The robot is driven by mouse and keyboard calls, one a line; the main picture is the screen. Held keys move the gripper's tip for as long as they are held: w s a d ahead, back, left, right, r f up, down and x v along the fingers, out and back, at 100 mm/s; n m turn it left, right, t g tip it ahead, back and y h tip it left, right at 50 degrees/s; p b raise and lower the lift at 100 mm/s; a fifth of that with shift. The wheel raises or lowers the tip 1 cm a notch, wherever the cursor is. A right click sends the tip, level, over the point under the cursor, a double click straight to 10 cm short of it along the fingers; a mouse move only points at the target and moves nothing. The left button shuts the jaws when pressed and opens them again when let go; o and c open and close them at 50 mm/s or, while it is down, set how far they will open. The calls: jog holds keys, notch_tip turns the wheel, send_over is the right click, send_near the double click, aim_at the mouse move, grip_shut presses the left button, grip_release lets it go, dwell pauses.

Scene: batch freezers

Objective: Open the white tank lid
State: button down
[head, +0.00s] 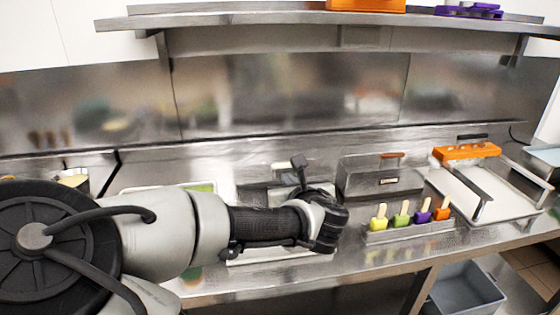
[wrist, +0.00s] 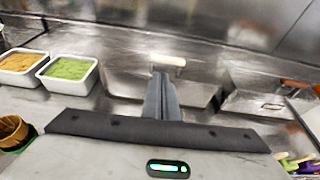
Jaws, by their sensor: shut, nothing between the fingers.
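The tank with the white handle is a steel box on the counter behind my gripper. In the wrist view its steel lid (wrist: 124,82) lies flat and looks closed, with the white handle (wrist: 167,60) standing up at its middle. In the head view the white handle (head: 281,166) shows just left of my fingertips, and my arm hides much of the tank. My gripper (head: 298,162) has its fingers together and empty. In the wrist view the gripper (wrist: 161,76) points at the handle, its tips just below it in the picture; I cannot tell whether they touch.
A second steel tank (head: 372,182) with a brown handle stands to the right. In front of it is a rack (head: 400,234) of coloured ice pops. An orange mould (head: 466,152) and a tray (head: 500,198) lie farther right. Tubs of green (wrist: 69,88) and orange (wrist: 16,78) mix stand left.

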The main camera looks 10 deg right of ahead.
aim_at(283, 164)
jog(key=x, duration=0.8)
jog(key=shift+d+f+b, duration=0.45)
jog(key=shift+d, duration=0.05)
jog(key=shift+w+r, duration=0.1)
